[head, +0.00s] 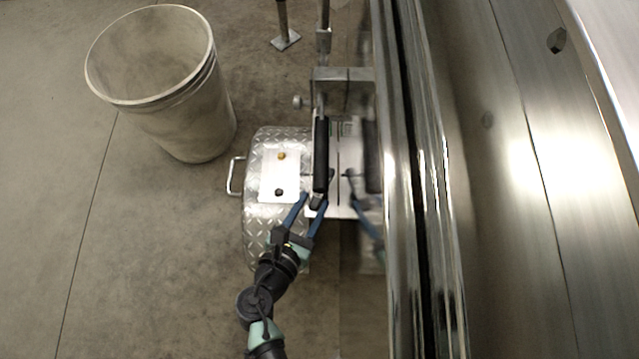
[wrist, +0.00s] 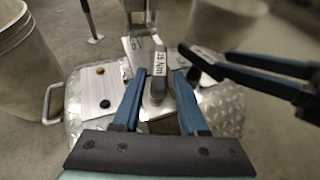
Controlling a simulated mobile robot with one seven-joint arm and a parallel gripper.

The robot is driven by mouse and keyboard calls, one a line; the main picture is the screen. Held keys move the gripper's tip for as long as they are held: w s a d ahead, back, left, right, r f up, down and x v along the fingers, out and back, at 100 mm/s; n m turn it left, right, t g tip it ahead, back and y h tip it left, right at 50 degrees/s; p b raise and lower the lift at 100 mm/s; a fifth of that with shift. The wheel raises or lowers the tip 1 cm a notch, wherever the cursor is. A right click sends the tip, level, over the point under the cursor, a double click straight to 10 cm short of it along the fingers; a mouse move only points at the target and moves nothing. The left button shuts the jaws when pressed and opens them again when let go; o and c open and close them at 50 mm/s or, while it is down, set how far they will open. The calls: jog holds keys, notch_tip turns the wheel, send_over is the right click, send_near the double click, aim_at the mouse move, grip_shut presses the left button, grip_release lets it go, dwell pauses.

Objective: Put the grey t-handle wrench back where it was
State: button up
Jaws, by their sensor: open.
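A long dark bar-like handle (head: 321,155) stands over a pale plate beside the polished trailer wall in the head view. In the wrist view a grey handle with a white label (wrist: 157,88) lies between my fingers; it looks like the t-handle wrench, but its crossbar and lower end are hidden. My gripper (head: 313,199) has its two blue fingers apart, one on each side of the near end of the handle. In the wrist view my gripper (wrist: 161,76) shows a gap beside the handle; contact cannot be told.
A diamond-plate box (head: 262,225) with a side handle carries a white panel (head: 268,175) with a yellow and a black knob. A large bin (head: 190,115) stands at left. The mirror-like trailer wall (head: 400,200) is close on the right and reflects my gripper.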

jog(key=v, duration=0.6)
jog(key=shift+p, duration=0.4)
